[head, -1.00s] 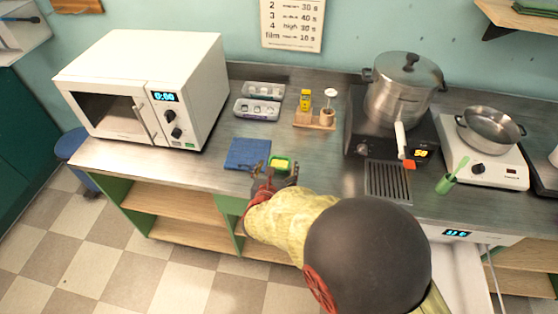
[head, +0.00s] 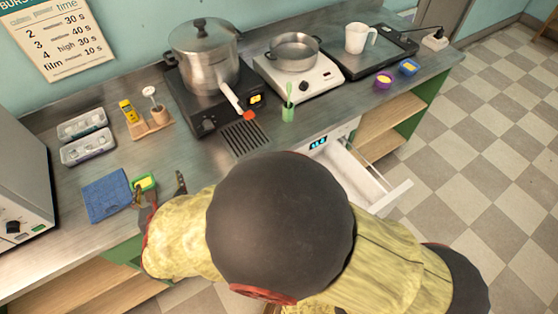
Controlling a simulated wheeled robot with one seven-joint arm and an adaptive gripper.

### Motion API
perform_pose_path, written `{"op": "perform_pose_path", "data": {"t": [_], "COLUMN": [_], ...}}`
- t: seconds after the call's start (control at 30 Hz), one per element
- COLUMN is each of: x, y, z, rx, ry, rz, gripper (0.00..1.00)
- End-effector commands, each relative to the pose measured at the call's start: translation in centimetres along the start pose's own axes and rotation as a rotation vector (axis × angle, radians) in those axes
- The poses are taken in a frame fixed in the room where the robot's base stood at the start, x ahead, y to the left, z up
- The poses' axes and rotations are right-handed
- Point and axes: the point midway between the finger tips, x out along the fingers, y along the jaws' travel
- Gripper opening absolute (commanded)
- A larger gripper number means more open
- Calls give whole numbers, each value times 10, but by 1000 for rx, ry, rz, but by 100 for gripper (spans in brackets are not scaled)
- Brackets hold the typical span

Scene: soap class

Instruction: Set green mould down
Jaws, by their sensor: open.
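The green mould (head: 145,182), with yellow inside it, sits on the metal counter just right of a folded blue cloth (head: 107,196). My gripper (head: 160,188) is at the counter's front edge, close in front of the mould. Its two dark fingers are spread apart, one by the mould's near left side and one to its right. I cannot tell whether a finger touches the mould. My arm hides part of the counter's front.
Two grey trays (head: 88,148) and a wooden holder (head: 152,126) stand behind. Purple (head: 383,81) and blue (head: 409,67) moulds lie far right. A drawer (head: 370,180) stands open.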

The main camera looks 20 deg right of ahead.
Motion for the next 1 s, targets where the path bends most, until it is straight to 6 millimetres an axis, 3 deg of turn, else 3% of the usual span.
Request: {"op": "perform_pose_path", "data": {"t": [0.03,0.2,0.27,0.4,0.5,0.6,0.7,0.83,1.0], "x": [4,-9,-23,-71,-111,-153,-192,-235,-268], "y": [-30,-155,-200,-290,-336,-367,-383,-385,-372], "z": [26,90,106,123,123,118,112,106,106], "rx": [99,518,686,1090,1385,1685,1990,2379,2767], "ry": [-7,-23,-34,-70,-104,-141,-180,-225,-252], "rz": [-73,-364,-469,-691,-825,-934,-1014,-1067,-1057], "gripper": [76,76,76,76,76,76,76,76,76]}}
